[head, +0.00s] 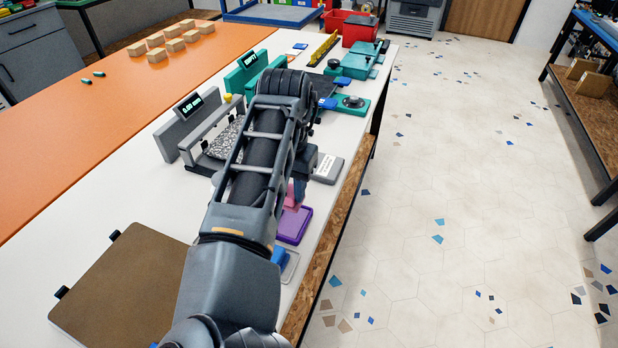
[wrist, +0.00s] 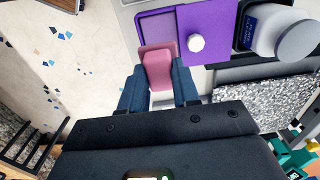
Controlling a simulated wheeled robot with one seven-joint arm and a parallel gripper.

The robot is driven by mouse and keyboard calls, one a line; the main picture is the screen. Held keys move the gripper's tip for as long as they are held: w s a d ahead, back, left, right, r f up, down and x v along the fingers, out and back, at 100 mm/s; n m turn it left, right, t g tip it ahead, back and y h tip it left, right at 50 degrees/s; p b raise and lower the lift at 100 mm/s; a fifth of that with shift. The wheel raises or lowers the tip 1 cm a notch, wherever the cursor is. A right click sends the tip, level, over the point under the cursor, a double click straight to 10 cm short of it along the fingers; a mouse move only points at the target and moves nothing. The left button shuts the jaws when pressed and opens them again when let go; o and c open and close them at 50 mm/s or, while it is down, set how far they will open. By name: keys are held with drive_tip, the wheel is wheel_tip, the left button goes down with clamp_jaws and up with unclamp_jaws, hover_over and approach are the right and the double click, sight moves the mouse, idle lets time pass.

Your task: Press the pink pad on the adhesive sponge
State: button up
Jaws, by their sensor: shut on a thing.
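The pink pad (wrist: 160,68) is between the two dark blue fingers of my gripper (wrist: 159,84), which is shut on it. In the wrist view the pad's far end overlaps the near edge of a purple tray (wrist: 150,30); whether it touches cannot be told. In the head view a bit of the pink pad (head: 290,197) shows beside my arm, just behind the purple tray (head: 293,226). I cannot single out the adhesive sponge; my arm and gripper hide part of this area.
A white-capped bottle (wrist: 268,32) stands in a dark holder right of the purple lid. A speckled slab (wrist: 262,95) lies nearby. In the head view a blue item (head: 279,256) sits in front of the purple tray. A brown board (head: 125,290) lies at the table's near left.

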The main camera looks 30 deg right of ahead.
sight(292, 205)
drive_tip(key=shift+f+b, duration=2.6)
drive_tip(key=shift+f, duration=0.25)
drive_tip(key=shift+f, duration=0.6)
idle(0.6)
wheel_tip(292, 205, up, 7)
drive_tip(key=p, duration=0.6)
drive_tip(key=shift+r+p, duration=0.15)
drive_tip(key=shift+p, duration=0.25)
drive_tip(key=shift+s, duration=0.1)
idle(0.5)
